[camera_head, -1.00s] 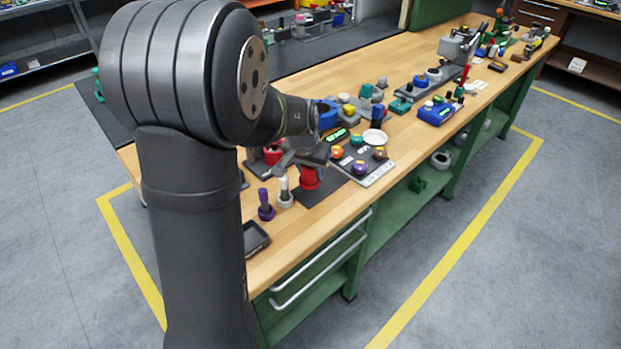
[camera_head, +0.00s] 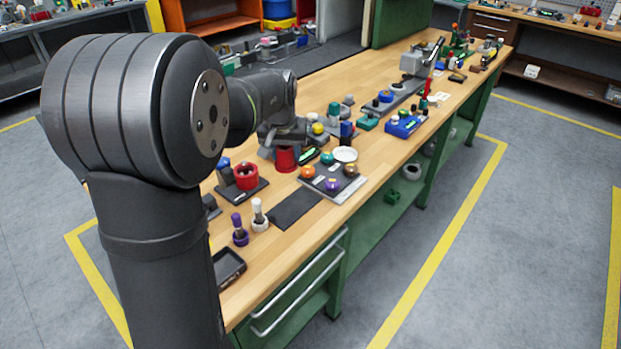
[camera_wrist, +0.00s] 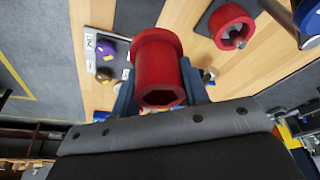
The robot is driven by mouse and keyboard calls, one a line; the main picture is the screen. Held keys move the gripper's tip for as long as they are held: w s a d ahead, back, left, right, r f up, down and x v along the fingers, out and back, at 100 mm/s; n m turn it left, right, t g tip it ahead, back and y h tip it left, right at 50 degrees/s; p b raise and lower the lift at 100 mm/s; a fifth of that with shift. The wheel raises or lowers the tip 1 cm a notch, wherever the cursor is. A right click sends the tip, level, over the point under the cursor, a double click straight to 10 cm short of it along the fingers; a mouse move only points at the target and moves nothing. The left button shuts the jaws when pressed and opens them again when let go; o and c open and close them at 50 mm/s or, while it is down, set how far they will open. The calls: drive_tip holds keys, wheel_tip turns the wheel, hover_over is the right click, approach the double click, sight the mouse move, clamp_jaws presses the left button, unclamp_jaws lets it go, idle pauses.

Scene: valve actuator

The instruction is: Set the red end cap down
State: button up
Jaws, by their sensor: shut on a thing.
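The red end cap (camera_head: 286,160) is in my gripper (camera_head: 284,146), behind the tray of coloured knobs in the head view. In the wrist view the red end cap (camera_wrist: 157,60) lies between the two fingers of my gripper (camera_wrist: 160,95), with a hexagonal recess facing the camera. The gripper is shut on it. The cap looks held above the bench, but its exact height cannot be told. A second red round part (camera_head: 246,177) sits on a dark base to the left; it also shows in the wrist view (camera_wrist: 232,27).
A dark mat (camera_head: 295,209) lies bare near the bench's front edge. A tray with coloured knobs (camera_head: 346,190) stands right of it. Purple (camera_head: 239,232) and white (camera_head: 259,217) upright parts stand to the left, above a dark tray (camera_head: 229,268). A blue-topped part (camera_head: 346,132) stands behind.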

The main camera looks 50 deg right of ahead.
drive_tip(key=w+a+r+n, duration=0.2)
drive_tip(key=w+n, duration=0.1)
drive_tip(key=w, duration=1.2)
drive_tip(key=shift+w+a+t+y, duration=0.15)
drive_tip(key=shift+w+t+y, duration=0.1)
drive_tip(key=shift+t+y, duration=0.15)
drive_tip(key=shift+f, duration=2.8)
drive_tip(key=shift+f, duration=2.05)
drive_tip(key=o, duration=1.3)
drive_tip(key=shift+c, duration=0.2)
drive_tip(key=v, duration=1.7)
drive_tip(key=shift+r, duration=0.2)
drive_tip(key=shift+a, duration=0.1)
